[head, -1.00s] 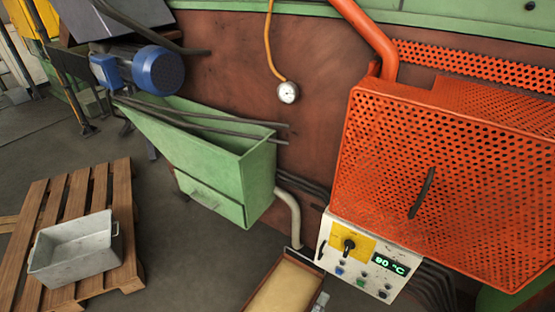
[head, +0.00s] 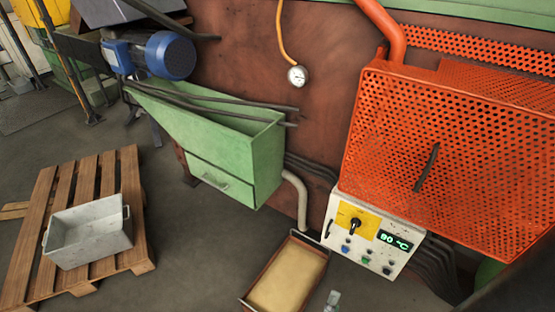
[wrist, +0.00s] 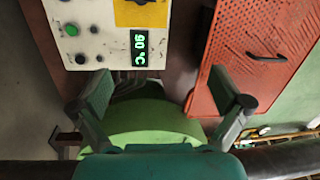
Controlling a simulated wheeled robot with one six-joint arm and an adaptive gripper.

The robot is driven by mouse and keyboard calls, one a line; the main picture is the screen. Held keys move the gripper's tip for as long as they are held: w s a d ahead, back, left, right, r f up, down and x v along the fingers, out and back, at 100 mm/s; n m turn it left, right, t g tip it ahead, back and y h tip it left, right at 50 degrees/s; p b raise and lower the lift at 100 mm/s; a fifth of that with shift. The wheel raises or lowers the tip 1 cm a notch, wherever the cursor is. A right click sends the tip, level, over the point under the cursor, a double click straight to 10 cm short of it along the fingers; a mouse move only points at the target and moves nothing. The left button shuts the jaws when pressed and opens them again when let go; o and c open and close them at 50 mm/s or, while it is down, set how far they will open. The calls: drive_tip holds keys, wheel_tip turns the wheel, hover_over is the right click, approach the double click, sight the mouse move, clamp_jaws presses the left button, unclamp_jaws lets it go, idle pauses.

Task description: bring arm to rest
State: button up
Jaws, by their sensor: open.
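My gripper (wrist: 160,105) shows in the wrist view with its two fingers spread wide apart. It is open and nothing is between the fingers. Beyond the fingertips is the white control panel (wrist: 92,30) with a green display reading 90 °C. The orange perforated guard (wrist: 255,55) with a dark handle is to the right of the fingers. In the head view my gripper does not show clearly; a dark shape cuts across the lower right corner.
The head view shows the control panel (head: 340,252) under the orange guard (head: 460,150). A sand-coloured tray (head: 254,303) sits on the floor. A green hopper (head: 232,165) with a blue motor (head: 165,60) stands left. A grey bin (head: 85,262) rests on a wooden pallet (head: 107,180).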

drive_tip(key=s+r+n+y, duration=0.3)
drive_tip(key=s+r+n, duration=0.2)
drive_tip(key=s, duration=0.5)
drive_tip(key=s+d+r+n+g+y, duration=0.1)
drive_tip(key=s+r+n+y, duration=0.2)
drive_tip(key=s+r+n, duration=0.3)
drive_tip(key=s+d+r+n+g+y, duration=0.1)
drive_tip(key=s+r+n+y, duration=0.2)
drive_tip(key=s+n, duration=0.8)
drive_tip(key=shift+s+d+r+n, duration=0.3)
drive_tip(key=shift+s+r, duration=1)
drive_tip(key=shift+s, duration=0.85)
